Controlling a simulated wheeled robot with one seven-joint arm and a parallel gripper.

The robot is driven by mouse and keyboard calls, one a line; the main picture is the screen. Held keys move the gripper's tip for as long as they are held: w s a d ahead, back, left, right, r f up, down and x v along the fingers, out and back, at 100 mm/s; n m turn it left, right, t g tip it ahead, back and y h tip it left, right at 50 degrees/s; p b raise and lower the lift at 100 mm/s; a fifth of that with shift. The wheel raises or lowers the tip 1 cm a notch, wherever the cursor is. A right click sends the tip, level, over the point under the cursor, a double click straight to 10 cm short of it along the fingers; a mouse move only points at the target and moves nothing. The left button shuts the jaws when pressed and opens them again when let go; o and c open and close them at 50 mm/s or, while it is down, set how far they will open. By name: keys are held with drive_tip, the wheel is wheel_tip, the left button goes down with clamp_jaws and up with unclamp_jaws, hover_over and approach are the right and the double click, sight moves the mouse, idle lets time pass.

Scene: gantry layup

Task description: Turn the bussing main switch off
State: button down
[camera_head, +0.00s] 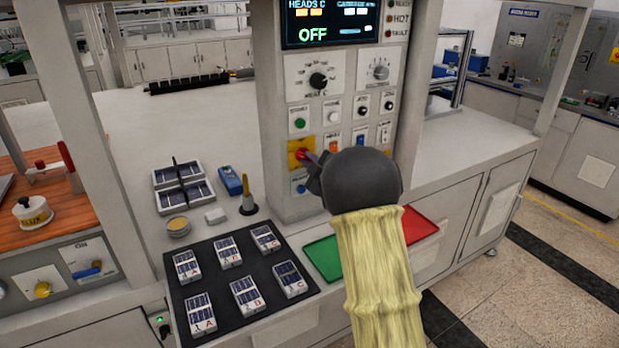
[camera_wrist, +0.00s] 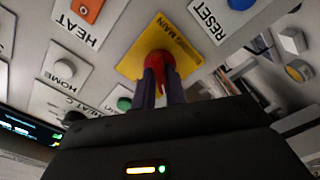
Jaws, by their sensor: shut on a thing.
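The main switch is a red knob (camera_wrist: 159,62) on a yellow plate marked MAIN (camera_wrist: 178,38) in the wrist view. In the head view its yellow plate (camera_head: 297,146) is on the lower left of the control panel, with the red knob partly hidden by my gripper. My gripper (camera_head: 311,158) is shut on the red knob; in the wrist view its two dark fingers (camera_wrist: 160,82) sit on either side of it. The display (camera_head: 330,22) above reads OFF in green. The knob's exact angle is hard to tell.
Nearby controls include the HEAT button (camera_wrist: 87,8), the RESET button (camera_wrist: 241,3) and a HOME knob (camera_wrist: 65,68). Below the panel are a green tray (camera_head: 322,258), a red tray (camera_head: 420,226) and a black mat (camera_head: 216,268) with several small panels. A yellow-tipped tool (camera_head: 248,195) stands left.

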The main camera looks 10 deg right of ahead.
drive_tip(key=n+b, duration=0.3)
drive_tip(key=b, duration=0.1)
drive_tip(key=n+b, duration=0.3)
drive_tip(key=b, duration=0.2)
drive_tip(key=shift+f+n+b, duration=0.2)
drive_tip(key=shift+n+b, duration=0.1)
drive_tip(key=shift+n, duration=0.1)
drive_tip(key=shift+r, duration=0.1)
drive_tip(key=c, duration=1.4)
unclamp_jaws()
drive_tip(key=shift+c, duration=0.2)
drive_tip(key=b+v, duration=0.2)
drive_tip(key=v, duration=1.5)
drive_tip(key=shift+s+b, duration=0.25)
drive_tip(key=shift+b, duration=0.1)
